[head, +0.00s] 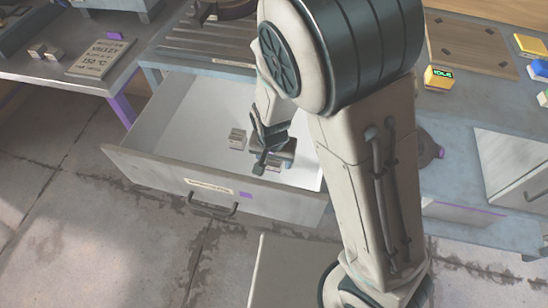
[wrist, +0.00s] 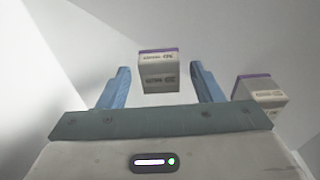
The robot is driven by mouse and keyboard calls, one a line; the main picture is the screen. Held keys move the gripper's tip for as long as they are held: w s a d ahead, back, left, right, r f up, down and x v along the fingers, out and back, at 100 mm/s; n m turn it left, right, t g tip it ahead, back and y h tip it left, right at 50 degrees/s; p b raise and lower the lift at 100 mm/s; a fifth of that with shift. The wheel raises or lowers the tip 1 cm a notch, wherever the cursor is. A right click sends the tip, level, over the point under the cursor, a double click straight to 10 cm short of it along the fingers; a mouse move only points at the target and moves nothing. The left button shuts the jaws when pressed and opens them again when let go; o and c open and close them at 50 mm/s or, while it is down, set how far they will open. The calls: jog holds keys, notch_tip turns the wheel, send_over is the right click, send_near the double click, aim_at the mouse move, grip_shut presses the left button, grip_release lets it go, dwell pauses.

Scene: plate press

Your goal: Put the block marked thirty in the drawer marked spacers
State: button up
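The pulled-out drawer (head: 160,165) has a front label too small to read. My gripper (head: 274,160) is down inside it. In the wrist view my gripper (wrist: 160,88) has its two blue fingers apart. A pale block (wrist: 158,72) with a purple edge shows in the gap between them, with space on both sides and no finger touching it. A second similar block (wrist: 260,90) is to the right, outside the fingers. The block marks are too small to read. In the head view a small block (head: 237,138) sits on the drawer floor left of my gripper; my gripper partly hides the area beside it.
A side table at left holds a sign (head: 100,54) reading 150 °C and small blocks (head: 44,51). The right bench has a wooden board (head: 470,45), a yellow box with a lit display (head: 438,77) and a grey cabinet (head: 515,170). The drawer's left floor is clear.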

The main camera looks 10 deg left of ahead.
aim_at(273, 166)
jog(key=shift+r, duration=0.1)
notch_tip(273, 166, up, 12)
jog(key=s+p, duration=0.2)
jog(key=p, duration=0.1)
jog(key=s+d+r, duration=0.1)
jog(key=d+r, duration=0.2)
jog(key=d, duration=0.4)
jog(key=s+d+r, duration=0.2)
jog(key=d+r, duration=0.2)
jog(key=d, duration=0.3)
jog(key=s+d+r+n, duration=0.1)
jog(key=d+r, duration=0.3)
jog(key=d, duration=0.4)
jog(key=shift+s+r+t, duration=0.2)
jog(key=shift+s+t, duration=0.2)
jog(key=shift+s, duration=0.35)
